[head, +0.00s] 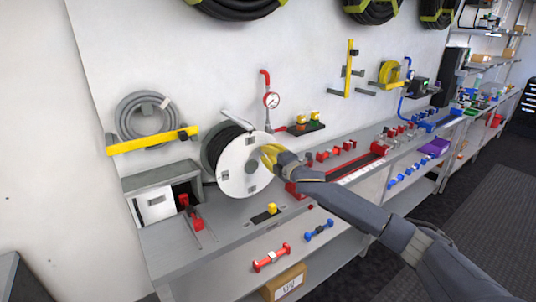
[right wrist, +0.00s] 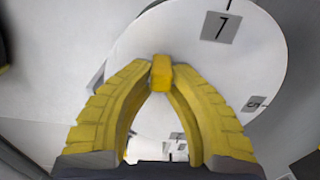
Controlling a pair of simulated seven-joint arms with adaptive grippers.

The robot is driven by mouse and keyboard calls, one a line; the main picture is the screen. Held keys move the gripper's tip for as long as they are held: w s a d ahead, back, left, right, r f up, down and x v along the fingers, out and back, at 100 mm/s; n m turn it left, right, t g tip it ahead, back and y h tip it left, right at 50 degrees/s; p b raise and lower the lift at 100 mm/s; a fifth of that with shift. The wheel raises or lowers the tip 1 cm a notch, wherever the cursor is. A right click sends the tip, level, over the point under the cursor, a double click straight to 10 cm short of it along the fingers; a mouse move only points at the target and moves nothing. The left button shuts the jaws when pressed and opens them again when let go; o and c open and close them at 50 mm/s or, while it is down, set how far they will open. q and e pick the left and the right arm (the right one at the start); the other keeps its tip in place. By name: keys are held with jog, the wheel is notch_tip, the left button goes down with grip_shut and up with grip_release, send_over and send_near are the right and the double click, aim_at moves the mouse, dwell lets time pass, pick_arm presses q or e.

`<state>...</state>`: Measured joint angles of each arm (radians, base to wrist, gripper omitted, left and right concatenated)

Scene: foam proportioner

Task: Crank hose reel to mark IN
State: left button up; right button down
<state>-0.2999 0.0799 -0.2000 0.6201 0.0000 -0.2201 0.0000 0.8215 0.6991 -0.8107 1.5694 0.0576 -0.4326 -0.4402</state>
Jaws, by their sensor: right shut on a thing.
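The hose reel (head: 238,178) stands on the bench against the wall, with a white round face and dark hose behind it. My right gripper (head: 268,155) reaches from the right to the right part of this face. In the right wrist view its two yellow fingers (right wrist: 161,75) are shut on a small yellow crank knob (right wrist: 161,70) in front of the white reel face (right wrist: 185,38). Labels on the face read 7 (right wrist: 221,27) and apparently 5 (right wrist: 254,104); a lower label is partly hidden by the fingers. A mark IN cannot be read. My left gripper is out of view.
Red fittings (head: 322,156) line the bench to the right, behind my right arm. A gauge (head: 271,100) hangs above.

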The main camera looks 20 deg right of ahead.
jog(key=shift+a+r, duration=0.1)
jog(key=shift+r, duration=0.1)
jog(key=c, duration=1.3)
grip_release()
jog(key=shift+f, duration=0.1)
jog(key=v, duration=1.2)
jog(key=shift+a, duration=0.1)
